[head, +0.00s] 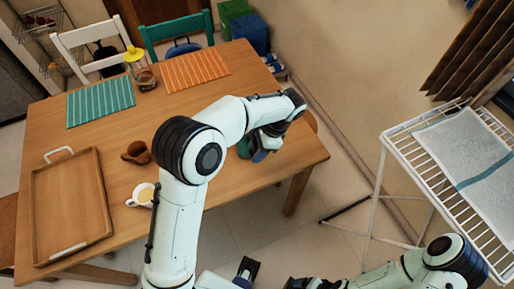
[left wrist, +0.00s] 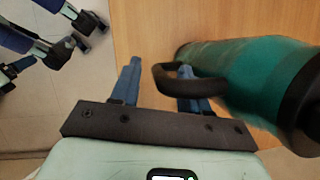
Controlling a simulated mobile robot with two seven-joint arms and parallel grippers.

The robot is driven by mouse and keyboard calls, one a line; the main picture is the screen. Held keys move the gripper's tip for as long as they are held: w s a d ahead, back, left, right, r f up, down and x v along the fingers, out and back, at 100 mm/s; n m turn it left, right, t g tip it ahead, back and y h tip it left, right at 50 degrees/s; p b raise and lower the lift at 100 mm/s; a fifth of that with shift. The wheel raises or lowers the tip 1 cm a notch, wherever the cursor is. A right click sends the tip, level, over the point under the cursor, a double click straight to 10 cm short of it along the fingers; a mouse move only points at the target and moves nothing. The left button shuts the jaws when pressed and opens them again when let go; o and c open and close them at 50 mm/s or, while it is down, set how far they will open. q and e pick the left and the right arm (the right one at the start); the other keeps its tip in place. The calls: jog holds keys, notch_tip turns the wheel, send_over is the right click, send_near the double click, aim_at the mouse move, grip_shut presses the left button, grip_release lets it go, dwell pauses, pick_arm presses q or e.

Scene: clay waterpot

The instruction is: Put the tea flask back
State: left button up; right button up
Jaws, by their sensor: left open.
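The tea flask is a teal cylinder with black ends and a black handle. In the left wrist view the flask (left wrist: 235,68) lies across the right side, its handle towards my fingers. In the head view only a bit of the flask (head: 244,149) shows beside my left gripper (head: 262,150), near the table's right edge; the rest is hidden. In the left wrist view my left gripper (left wrist: 160,85) is open. The handle's end is between the blue fingers, and the right finger overlaps the handle loop; contact is unclear. My right gripper (head: 250,268) shows only partly at the bottom.
The wooden table (head: 105,135) holds a brown clay pot (head: 136,153), a white cup (head: 141,195), a wooden tray (head: 72,210), teal and orange mats, and a yellow-topped jar (head: 145,76). A white wire rack (head: 398,140) stands at right. Bare floor separates them.

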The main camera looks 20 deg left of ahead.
pick_arm(q)
jog(key=p+v, duration=0.2)
jog(key=v, duration=1)
pick_arm(e)
jog(key=r, duration=0.1)
jog(key=w+r, duration=0.1)
jog(key=shift+w+r, duration=0.1)
jog(key=shift+r, duration=0.3)
